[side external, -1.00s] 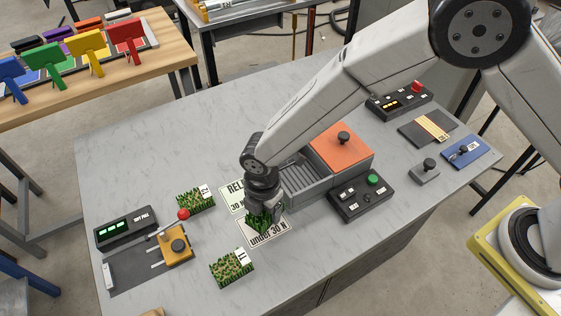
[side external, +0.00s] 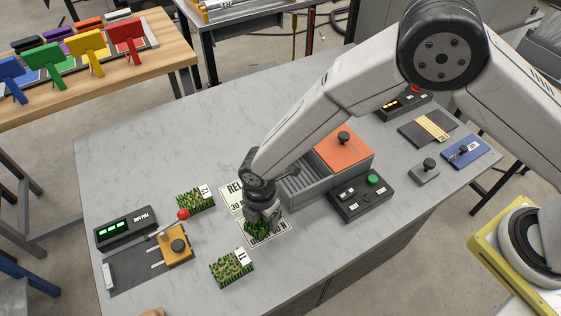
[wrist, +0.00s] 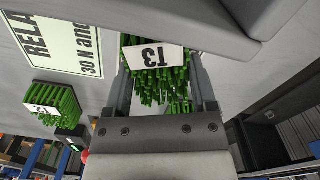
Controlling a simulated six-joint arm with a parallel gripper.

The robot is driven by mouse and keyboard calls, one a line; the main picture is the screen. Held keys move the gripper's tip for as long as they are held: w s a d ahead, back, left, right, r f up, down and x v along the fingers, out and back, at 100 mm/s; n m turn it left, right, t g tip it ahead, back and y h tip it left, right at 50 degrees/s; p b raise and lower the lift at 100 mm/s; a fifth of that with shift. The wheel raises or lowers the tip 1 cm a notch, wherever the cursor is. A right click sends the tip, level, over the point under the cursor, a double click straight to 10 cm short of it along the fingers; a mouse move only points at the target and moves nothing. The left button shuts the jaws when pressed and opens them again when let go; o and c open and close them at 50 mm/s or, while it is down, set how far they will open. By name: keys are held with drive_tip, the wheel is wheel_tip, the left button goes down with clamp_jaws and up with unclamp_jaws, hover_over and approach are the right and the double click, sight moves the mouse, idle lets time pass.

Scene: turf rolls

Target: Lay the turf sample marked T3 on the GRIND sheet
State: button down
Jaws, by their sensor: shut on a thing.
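The turf sample marked T3 (wrist: 158,75) is a green tuft with a white tag, upside down in the wrist view. My gripper (wrist: 160,85) is shut on it, one finger at each side. In the side view my gripper (side external: 262,212) holds the green turf (side external: 258,227) over a white sheet (side external: 283,232) with a dark border. The turf and gripper hide much of this sheet, including its heading, so I cannot read GRIND there. I cannot tell whether the turf touches the sheet.
A pale green RELAY sheet (side external: 230,194) lies just behind. Two other turf samples (side external: 195,201) (side external: 232,268) lie to the left and front left. A grey bin with an orange lid (side external: 340,148) and a black button box (side external: 361,199) stand to the right.

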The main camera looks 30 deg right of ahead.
unclamp_jaws()
drive_tip(key=shift+f, duration=0.15)
wheel_tip(320, 180, up, 12)
drive_tip(key=shift+r, duration=0.2)
idle(0.7)
idle(0.4)
